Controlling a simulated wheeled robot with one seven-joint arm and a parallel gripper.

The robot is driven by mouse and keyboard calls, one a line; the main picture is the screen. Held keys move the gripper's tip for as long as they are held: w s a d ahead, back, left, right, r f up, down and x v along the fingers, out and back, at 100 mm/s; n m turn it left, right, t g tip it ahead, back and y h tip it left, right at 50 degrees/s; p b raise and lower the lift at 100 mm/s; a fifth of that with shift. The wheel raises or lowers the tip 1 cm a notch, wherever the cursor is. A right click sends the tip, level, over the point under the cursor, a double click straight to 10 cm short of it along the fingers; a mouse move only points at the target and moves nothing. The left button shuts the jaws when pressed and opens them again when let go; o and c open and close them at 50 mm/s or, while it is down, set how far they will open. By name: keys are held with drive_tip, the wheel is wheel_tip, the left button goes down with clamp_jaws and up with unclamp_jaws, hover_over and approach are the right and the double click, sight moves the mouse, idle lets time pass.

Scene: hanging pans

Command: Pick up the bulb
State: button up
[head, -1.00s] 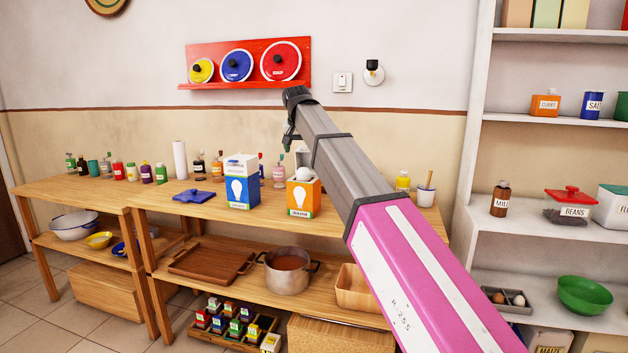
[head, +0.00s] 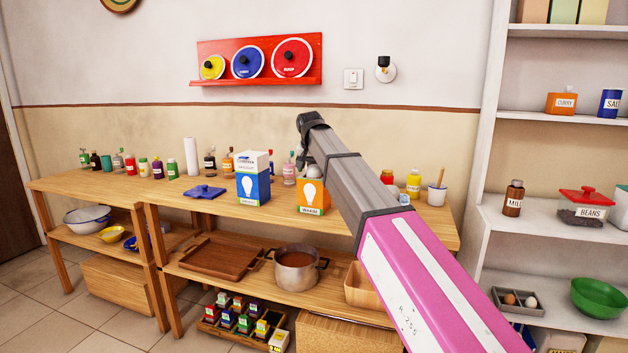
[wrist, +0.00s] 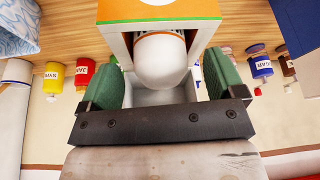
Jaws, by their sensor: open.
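The white bulb (wrist: 160,62) sits partly out of the open orange-and-white box (head: 312,196) on the table; that box also shows in the wrist view (wrist: 160,12). In the wrist view my gripper (wrist: 162,82) is open, with one green pad on each side of the bulb and a visible gap at each side. In the head view my arm reaches down over the orange box, and it hides most of the bulb and my fingertips.
A blue-and-white bulb box (head: 253,187) stands just left of the orange box. Bottles stand along the back of the table, and yellow (head: 414,182) and red jars stand to the right.

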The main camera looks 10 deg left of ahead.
drive_tip(key=shift+w+f, duration=0.15)
drive_tip(key=shift+f, duration=0.25)
drive_tip(key=c, duration=1)
drive_tip(key=shift+r, duration=0.15)
drive_tip(key=shift+c, duration=0.2)
